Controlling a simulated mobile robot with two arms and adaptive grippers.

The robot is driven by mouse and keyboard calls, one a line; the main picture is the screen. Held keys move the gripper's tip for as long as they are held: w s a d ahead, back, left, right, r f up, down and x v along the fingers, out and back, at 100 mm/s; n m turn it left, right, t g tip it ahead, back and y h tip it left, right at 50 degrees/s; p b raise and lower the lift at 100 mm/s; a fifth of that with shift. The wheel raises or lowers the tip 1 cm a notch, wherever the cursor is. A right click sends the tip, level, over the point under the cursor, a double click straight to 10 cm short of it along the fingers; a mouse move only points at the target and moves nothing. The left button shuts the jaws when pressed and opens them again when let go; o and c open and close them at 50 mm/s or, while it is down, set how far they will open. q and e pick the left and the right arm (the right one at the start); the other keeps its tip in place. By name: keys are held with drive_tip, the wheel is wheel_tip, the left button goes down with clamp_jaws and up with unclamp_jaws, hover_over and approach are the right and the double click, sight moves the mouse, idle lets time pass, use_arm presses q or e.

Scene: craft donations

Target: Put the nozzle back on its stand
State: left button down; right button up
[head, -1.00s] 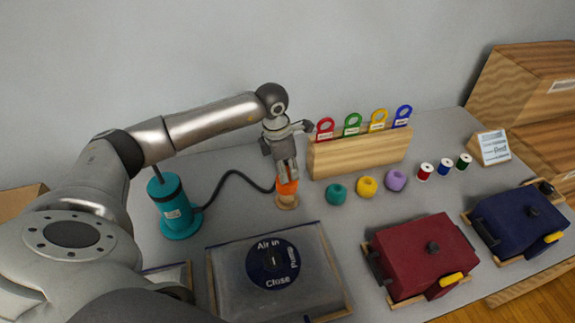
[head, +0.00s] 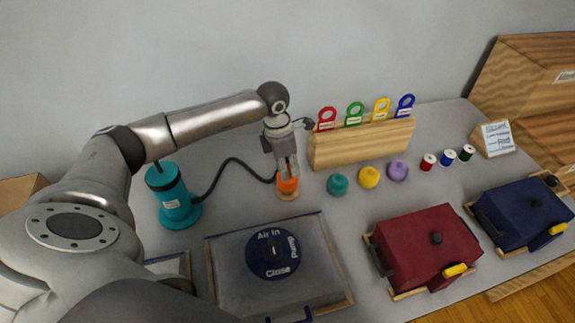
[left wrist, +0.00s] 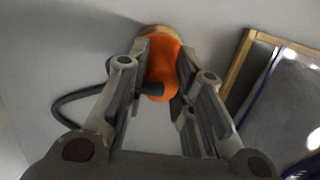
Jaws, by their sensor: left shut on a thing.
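The orange nozzle (head: 287,184) sits upright at the small round wooden stand (head: 289,195), with a dark hose joined to its side. My left gripper (head: 287,172) comes down from above and is shut on the nozzle. In the left wrist view the fingers (left wrist: 166,85) lie on both sides of the orange nozzle (left wrist: 163,66), and the rim of the wooden stand (left wrist: 158,31) shows just beyond it. I cannot tell whether the nozzle is fully seated. The teal pump (head: 171,196) stands to the left, at the hose's other end. My right gripper is not in view.
A clear bag with a round "Air in / Close" valve (head: 273,253) lies in front of the stand. A wooden rack (head: 362,144) with coloured tags stands behind right. Yarn balls (head: 368,177), spools, a red case (head: 428,245) and a blue case (head: 519,213) lie to the right.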

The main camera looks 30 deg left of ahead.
use_arm(q)
drive_tip(key=shift+f+b, duration=0.3)
drive_tip(key=shift+f, duration=0.2)
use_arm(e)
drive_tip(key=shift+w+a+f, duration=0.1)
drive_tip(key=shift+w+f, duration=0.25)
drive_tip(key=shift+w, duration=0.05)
use_arm(q)
drive_tip(key=shift+f+b, duration=0.4)
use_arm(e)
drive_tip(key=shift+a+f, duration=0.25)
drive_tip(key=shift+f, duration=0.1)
use_arm(q)
drive_tip(key=shift+f+b, duration=0.3)
drive_tip(key=shift+f, duration=0.1)
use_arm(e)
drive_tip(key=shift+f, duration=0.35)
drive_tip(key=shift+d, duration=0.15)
use_arm(q)
drive_tip(key=c, duration=1.2)
unclamp_jaws()
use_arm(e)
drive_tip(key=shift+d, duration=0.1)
use_arm(q)
drive_tip(key=shift+o, duration=0.2)
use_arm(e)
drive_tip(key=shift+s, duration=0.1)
